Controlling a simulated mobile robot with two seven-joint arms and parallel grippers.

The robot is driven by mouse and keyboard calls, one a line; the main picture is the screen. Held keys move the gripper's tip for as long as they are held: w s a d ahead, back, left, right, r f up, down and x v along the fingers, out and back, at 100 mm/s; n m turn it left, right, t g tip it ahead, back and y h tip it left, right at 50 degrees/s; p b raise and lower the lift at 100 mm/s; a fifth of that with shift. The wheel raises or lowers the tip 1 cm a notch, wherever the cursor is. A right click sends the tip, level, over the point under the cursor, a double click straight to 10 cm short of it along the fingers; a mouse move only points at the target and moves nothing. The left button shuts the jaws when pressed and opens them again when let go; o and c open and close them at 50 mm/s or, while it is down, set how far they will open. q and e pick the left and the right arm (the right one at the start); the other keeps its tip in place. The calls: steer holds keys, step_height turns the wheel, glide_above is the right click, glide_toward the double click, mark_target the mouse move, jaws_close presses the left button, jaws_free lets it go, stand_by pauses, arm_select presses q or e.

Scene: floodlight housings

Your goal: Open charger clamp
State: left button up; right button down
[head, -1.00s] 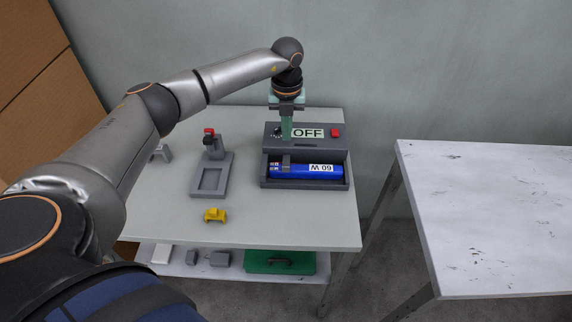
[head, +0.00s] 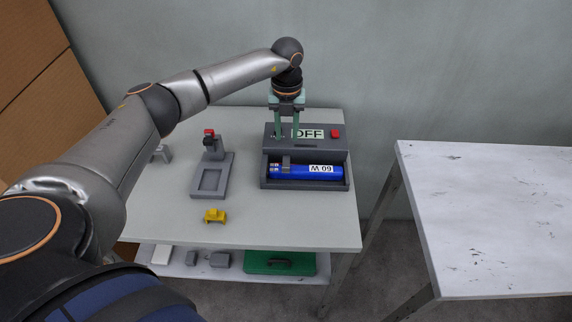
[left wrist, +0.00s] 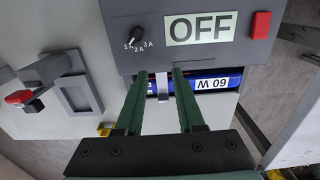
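The charger (head: 308,144) is a dark grey box at the back of the table, with an OFF display, a red button and a current knob. A blue battery (head: 318,171) marked 60 W lies in its front bay. The charger clamp (head: 286,163) is a grey piece across the left part of the battery; in the left wrist view it is a pale tab (left wrist: 162,87). My left gripper (head: 287,136) points down over the charger, open and empty. In the left wrist view its green fingers (left wrist: 160,74) appear on either side of the tab; contact cannot be told.
A grey fixture (head: 210,177) with a red-topped post stands left of the charger. A yellow part (head: 214,215) lies in front of it. A green case (head: 280,262) and small grey blocks are on the lower shelf. A bare white table (head: 490,215) stands at the right.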

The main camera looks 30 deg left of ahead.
arm_select(q)
steer(key=shift+r+p, duration=1.7)
steer(key=shift+r, duration=0.35)
steer(key=shift+f, duration=0.1)
steer(key=shift+c, duration=0.4)
jaws_close()
